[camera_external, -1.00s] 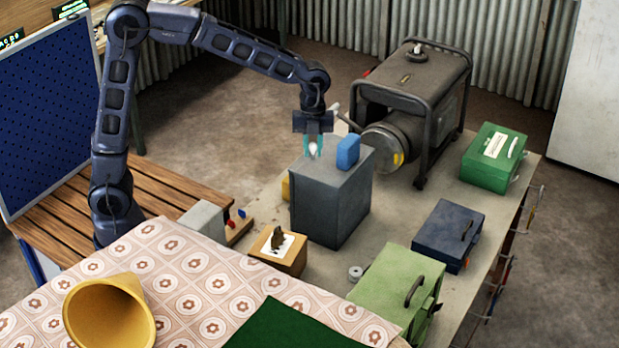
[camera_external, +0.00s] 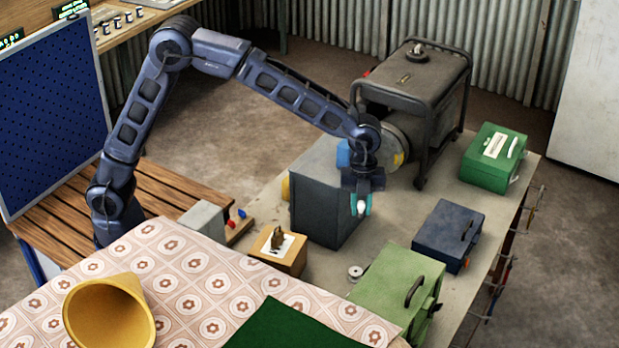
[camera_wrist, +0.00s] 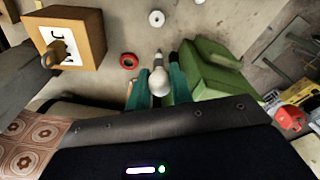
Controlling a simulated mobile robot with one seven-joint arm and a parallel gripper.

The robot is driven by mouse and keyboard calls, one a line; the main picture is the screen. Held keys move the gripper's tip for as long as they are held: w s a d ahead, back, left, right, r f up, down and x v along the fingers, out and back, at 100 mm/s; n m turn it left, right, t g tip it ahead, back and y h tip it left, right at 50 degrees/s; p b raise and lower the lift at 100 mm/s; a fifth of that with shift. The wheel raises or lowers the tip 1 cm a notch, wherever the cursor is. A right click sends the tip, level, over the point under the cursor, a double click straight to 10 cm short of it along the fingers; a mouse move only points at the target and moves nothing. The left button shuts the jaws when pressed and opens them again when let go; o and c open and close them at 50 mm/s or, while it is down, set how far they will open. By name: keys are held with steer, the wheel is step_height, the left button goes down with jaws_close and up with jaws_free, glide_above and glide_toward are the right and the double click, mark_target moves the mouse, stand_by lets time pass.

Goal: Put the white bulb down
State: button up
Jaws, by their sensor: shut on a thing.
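The white bulb (camera_external: 361,208) is between the teal fingertips of my gripper (camera_external: 361,203), which is shut on it. In the external view they hang in the air in front of the grey metal box's right side, above the table (camera_external: 385,235). In the wrist view the bulb (camera_wrist: 160,82) shows between the teal fingers of my gripper (camera_wrist: 157,85), with its narrow end pointing away from the camera. Table surface shows beyond it.
The grey box (camera_external: 322,195) carries a blue block (camera_external: 343,153). A red ring (camera_wrist: 129,61) and a white ring (camera_wrist: 156,19) lie on the table.

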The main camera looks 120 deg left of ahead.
step_height(320, 180, down, 21)
steer(key=shift+r, duration=0.15)
stand_by(0.5)
steer(key=o, duration=0.7)
steer(key=shift+o, duration=0.3)
